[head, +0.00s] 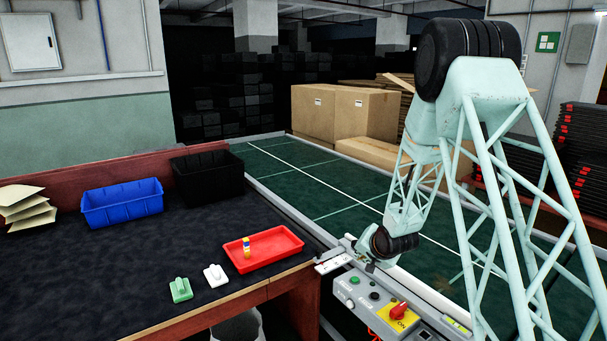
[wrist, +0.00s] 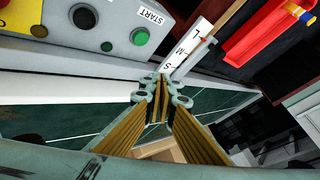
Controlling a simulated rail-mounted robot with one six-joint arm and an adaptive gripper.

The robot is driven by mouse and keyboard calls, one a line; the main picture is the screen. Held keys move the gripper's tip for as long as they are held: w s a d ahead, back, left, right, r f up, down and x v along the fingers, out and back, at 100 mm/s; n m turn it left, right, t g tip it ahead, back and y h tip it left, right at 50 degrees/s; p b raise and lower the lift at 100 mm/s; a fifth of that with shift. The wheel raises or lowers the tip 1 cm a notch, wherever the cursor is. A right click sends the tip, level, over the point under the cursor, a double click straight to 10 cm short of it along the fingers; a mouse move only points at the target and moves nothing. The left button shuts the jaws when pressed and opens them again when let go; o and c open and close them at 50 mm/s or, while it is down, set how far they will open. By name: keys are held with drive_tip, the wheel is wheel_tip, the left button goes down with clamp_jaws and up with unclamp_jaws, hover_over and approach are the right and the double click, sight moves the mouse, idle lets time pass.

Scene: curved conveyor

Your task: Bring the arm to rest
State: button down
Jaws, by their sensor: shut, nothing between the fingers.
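My gripper (head: 366,262) hangs at the end of my pale green arm, beside the conveyor's near rail and just above the control box (head: 350,290). In the wrist view my gripper (wrist: 160,92) has its fingers together with nothing between them. The tips lie near the end of a white strip marked S, M, L (wrist: 195,46). I cannot tell whether they touch it. The control box (wrist: 110,45) in that view has a green button and a START label.
A red tray (head: 285,241) holding a small yellow, white and blue item (head: 246,247) stands on the dark table. Blue (head: 123,204) and black (head: 207,175) bins stand behind. Green (head: 180,290) and white (head: 215,275) pieces lie in front. Cardboard boxes (head: 345,112) stand beyond the conveyor.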

drive_tip(key=s+d+r+n+g+h, duration=0.2)
drive_tip(key=s+r+n, duration=0.1)
drive_tip(key=s+r, duration=2.35)
drive_tip(key=s+a+r+n+g, duration=0.1)
drive_tip(key=s+r, duration=0.2)
drive_tip(key=s, duration=1)
drive_tip(key=s+a+r+n+g, duration=0.1)
drive_tip(key=s+r, duration=0.2)
drive_tip(key=s, duration=1)
drive_tip(key=s+r+n+g, duration=0.1)
drive_tip(key=s+r, duration=0.2)
drive_tip(key=s, duration=1)
drive_tip(key=shift+s+a+r+n+y, duration=0.15)
drive_tip(key=shift+a+r+n+y, duration=0.15)
drive_tip(key=shift+a+n+y, duration=0.1)
